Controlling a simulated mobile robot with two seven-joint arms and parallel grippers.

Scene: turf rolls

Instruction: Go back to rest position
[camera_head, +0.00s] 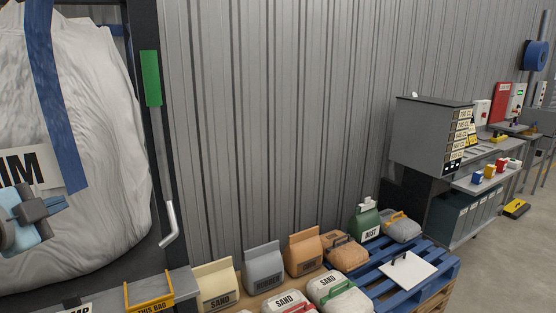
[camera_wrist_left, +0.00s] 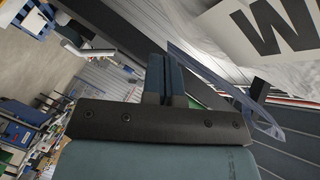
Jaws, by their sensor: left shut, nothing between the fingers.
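My left gripper (camera_head: 54,205) shows at the left edge of the head view, in front of a big white bulk bag (camera_head: 105,130). Its light blue and dark grey body is partly cut off by the frame. In the left wrist view its two fingers (camera_wrist_left: 166,80) are together with nothing between them. The bag's white label (camera_head: 32,168) with black letters is just behind the gripper; whether they touch is unclear. My right gripper is in neither view.
A dark post with a green plate (camera_head: 150,78) and a grey handle (camera_head: 170,225) stands beside the bag. Several small bags, including a green one (camera_head: 366,221), stand below by a blue pallet (camera_head: 437,262). A grey drawer cabinet (camera_head: 420,130) is at right.

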